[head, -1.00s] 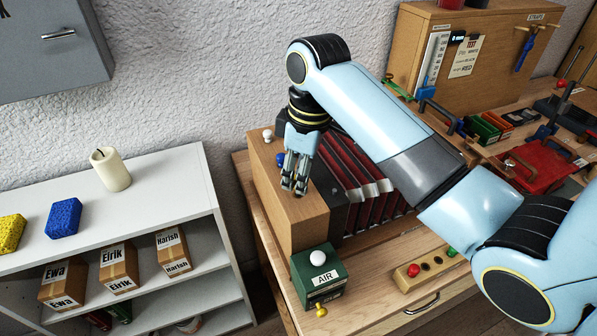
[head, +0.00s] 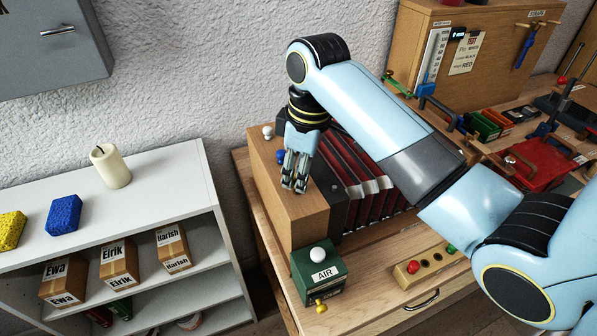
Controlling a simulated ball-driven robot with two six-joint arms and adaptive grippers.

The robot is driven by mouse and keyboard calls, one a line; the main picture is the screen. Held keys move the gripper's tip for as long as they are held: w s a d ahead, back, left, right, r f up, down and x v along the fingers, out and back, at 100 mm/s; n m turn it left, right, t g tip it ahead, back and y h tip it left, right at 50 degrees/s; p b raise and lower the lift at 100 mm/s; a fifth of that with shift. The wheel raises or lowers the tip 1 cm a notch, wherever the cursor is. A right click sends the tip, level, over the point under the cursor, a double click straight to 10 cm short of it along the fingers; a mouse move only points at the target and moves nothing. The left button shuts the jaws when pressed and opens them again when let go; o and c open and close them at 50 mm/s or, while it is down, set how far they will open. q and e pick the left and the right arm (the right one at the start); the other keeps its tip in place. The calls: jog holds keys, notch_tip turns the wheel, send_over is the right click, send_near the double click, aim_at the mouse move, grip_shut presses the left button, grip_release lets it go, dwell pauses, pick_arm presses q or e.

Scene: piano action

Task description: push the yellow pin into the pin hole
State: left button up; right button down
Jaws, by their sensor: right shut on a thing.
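The yellow pin (head: 321,306) shows at the lower front of the green box marked AIR (head: 319,279). It sits low against the box's front face, and I cannot tell how deep it sits. No pin hole can be made out. My right gripper (head: 294,186) points down over the wooden block (head: 288,208), behind and above the green box, well apart from the pin. Its fingers are closed together on something too small or hidden to identify. My left gripper is not in view.
A white ball (head: 318,254) tops the green box. Dark red bellows (head: 362,190) stand right of the block. A wooden strip (head: 430,264) with red and green pegs lies on the tabletop at right. A white shelf (head: 150,200) stands left, across a gap.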

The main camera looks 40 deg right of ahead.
jog(key=shift+f, duration=0.4)
dwell(0.4)
jog(key=c, duration=0.9)
grip_release()
jog(key=shift+r, duration=0.1)
jog(key=shift+r, duration=3.7)
